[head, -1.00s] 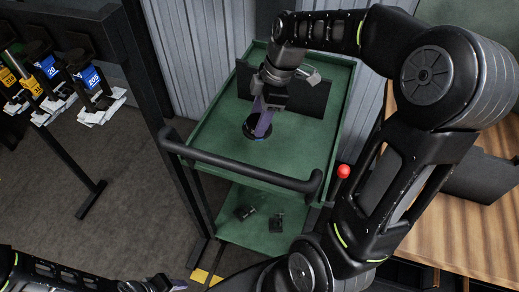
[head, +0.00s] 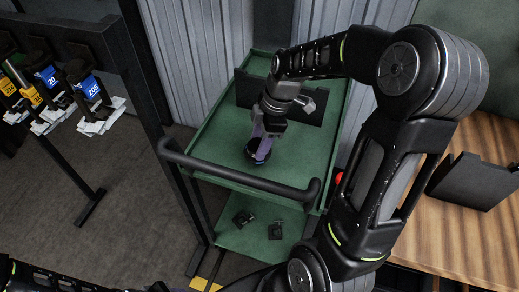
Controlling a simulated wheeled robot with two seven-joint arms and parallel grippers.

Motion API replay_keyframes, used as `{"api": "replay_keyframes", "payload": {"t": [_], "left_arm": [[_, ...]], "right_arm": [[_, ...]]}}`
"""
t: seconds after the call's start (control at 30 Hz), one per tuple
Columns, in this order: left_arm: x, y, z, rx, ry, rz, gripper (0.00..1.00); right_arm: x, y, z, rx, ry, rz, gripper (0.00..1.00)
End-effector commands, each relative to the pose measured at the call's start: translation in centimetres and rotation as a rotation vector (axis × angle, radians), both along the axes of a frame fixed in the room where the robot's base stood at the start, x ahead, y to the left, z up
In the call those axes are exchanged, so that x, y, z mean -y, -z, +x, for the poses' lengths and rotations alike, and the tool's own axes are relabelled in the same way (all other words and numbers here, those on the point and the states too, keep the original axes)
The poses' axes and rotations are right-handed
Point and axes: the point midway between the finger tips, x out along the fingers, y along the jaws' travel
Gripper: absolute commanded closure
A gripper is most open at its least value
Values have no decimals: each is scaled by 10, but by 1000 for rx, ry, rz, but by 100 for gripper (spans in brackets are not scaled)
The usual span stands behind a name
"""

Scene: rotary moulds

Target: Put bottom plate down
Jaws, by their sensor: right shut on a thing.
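A dark round plate (head: 257,157), likely the bottom plate, is at the tips of my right gripper (head: 260,146). The gripper reaches down over the green top tray (head: 205,139) of a cart and is shut on the plate. The plate is level with or just above the tray's near half, behind the handle; I cannot tell if it touches the tray. The gripper hides part of it. My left gripper (head: 160,288) barely shows at the bottom edge, and its jaws cannot be made out.
A black handle bar (head: 240,174) crosses the cart's near side. A dark panel-like thing (head: 252,91) stands at the tray's back. Small dark parts lie on the lower shelf (head: 255,238). A rack with numbered tags (head: 93,88) is left; a wooden table (head: 450,225) is right.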

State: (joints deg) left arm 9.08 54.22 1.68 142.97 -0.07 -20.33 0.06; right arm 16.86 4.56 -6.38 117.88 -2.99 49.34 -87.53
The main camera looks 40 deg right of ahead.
Motion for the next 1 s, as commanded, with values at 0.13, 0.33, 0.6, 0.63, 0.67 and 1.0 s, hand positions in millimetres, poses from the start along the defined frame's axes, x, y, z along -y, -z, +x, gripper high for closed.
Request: {"api": "replay_keyframes", "payload": {"t": [0.13,0.33,0.6,0.63,0.67,1.0], "left_arm": [[0,0,0,0,0,0,64],[0,-1,0,0,0,0,64],[0,-3,0,0,0,0,64],[0,-3,0,0,0,0,64],[0,-3,0,0,0,0,64],[0,1,0,0,0,0,64]], "right_arm": [[0,-1,1,3,0,0,100],[0,6,0,1,0,0,100],[0,35,0,1,0,0,100],[0,36,1,2,1,-1,100],[0,37,1,3,0,-1,100],[0,40,1,3,0,-1,100]]}}
